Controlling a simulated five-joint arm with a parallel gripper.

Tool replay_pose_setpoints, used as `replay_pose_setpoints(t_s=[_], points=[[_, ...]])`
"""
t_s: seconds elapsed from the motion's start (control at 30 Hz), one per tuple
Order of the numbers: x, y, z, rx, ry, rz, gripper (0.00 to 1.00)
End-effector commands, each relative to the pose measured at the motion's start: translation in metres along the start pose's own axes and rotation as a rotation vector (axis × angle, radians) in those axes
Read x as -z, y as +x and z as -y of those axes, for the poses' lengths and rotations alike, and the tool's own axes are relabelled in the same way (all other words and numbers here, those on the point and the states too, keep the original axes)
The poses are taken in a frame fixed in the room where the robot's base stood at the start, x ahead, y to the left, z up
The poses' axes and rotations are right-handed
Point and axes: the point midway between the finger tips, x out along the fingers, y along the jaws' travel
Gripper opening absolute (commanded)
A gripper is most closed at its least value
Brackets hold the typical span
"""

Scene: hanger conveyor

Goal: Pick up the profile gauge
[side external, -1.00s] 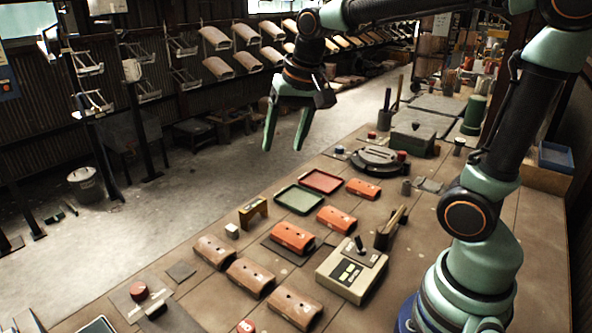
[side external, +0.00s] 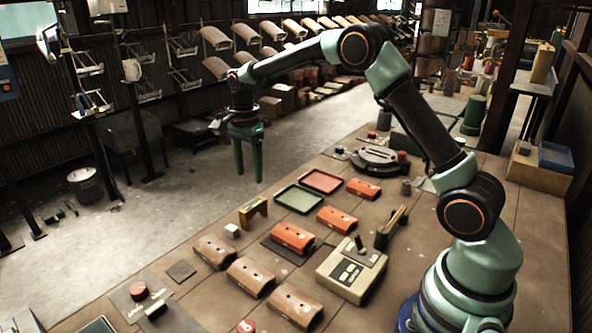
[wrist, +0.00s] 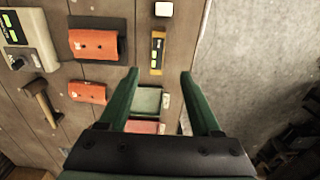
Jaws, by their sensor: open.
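The profile gauge appears to be the small yellow-tan piece with an arched cutout (side external: 253,212), standing on the bench near its left edge. In the wrist view it shows as a narrow yellow strip with dark and green markings (wrist: 157,53), just beyond the fingertips and roughly between their lines. My gripper (side external: 249,180) points down with its two green fingers apart, and looks above the gauge in the side view. In the wrist view the gap between the fingers (wrist: 160,73) is empty.
A green tray (side external: 298,199) and a red tray (side external: 321,181) lie beside the gauge. A small white block (side external: 232,231) sits close to it. Orange roof tiles (side external: 292,237) and a control box (side external: 351,270) stand nearby. The floor drops away past the bench edge.

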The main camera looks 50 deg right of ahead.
Motion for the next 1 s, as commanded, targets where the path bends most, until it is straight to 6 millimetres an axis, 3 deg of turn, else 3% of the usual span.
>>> replay_pose_setpoints(t_s=[0.3, 0.53, 0.8, 1.0], points=[[0.000, 0.051, -0.002, -0.003, -0.002, 0.000, 0.65], [0.000, 0.066, -0.003, -0.003, -0.003, 0.000, 0.65], [-0.001, 0.103, -0.006, -0.003, -0.004, 0.000, 0.65], [-0.001, 0.111, -0.005, -0.001, -0.004, 0.000, 0.65]])
